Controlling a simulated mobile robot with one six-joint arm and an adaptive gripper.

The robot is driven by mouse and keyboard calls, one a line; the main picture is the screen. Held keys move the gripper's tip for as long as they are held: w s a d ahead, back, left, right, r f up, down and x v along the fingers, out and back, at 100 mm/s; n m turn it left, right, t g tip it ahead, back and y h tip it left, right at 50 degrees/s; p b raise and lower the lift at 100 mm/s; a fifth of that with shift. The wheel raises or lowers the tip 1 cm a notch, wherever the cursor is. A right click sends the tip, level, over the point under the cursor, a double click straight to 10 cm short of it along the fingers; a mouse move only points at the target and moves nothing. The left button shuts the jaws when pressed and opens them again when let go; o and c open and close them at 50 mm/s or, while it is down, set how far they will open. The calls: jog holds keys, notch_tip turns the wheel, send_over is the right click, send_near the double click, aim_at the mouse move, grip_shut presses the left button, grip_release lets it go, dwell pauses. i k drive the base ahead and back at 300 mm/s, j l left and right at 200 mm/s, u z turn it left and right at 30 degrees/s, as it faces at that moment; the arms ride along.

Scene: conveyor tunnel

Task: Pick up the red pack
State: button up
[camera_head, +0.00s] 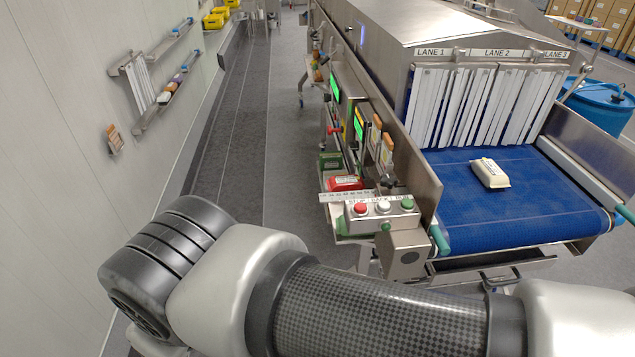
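A red pack (345,183) lies on a narrow side shelf of the conveyor machine, behind the control box with the buttons. Its lower part is partly hidden by a white ruler-like strip (345,197) and the box. A cream-coloured pack (490,173) lies on the blue belt to the right. My arm crosses the bottom of the view, in front of the machine. My gripper is not visible.
The control box (382,209) has red, white and green buttons. A green item (330,161) sits behind the red pack. The blue belt (470,215) leads under white strip curtains (480,105). A wall (60,190) stands left; the aisle floor (290,150) is clear.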

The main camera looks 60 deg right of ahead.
aim_at(352, 181)
jog(key=i+l+z, duration=0.2)
jog(key=i+z, duration=0.9)
jog(key=z, duration=0.2)
jog(key=i+j+z, duration=0.2)
jog(key=i+z, duration=0.25)
jog(key=i+j+z, duration=0.25)
jog(key=z, duration=0.2)
jog(key=i+z, duration=0.25)
jog(key=z, duration=0.2)
jog(key=i+z, duration=0.2)
jog(key=z, duration=0.25)
jog(key=i+j+z, duration=0.15)
jog(key=z, duration=0.3)
jog(key=i+j+z, duration=0.25)
jog(key=z, duration=0.2)
jog(key=i+j+z, duration=0.15)
jog(key=z, duration=0.3)
jog(key=j, duration=0.1)
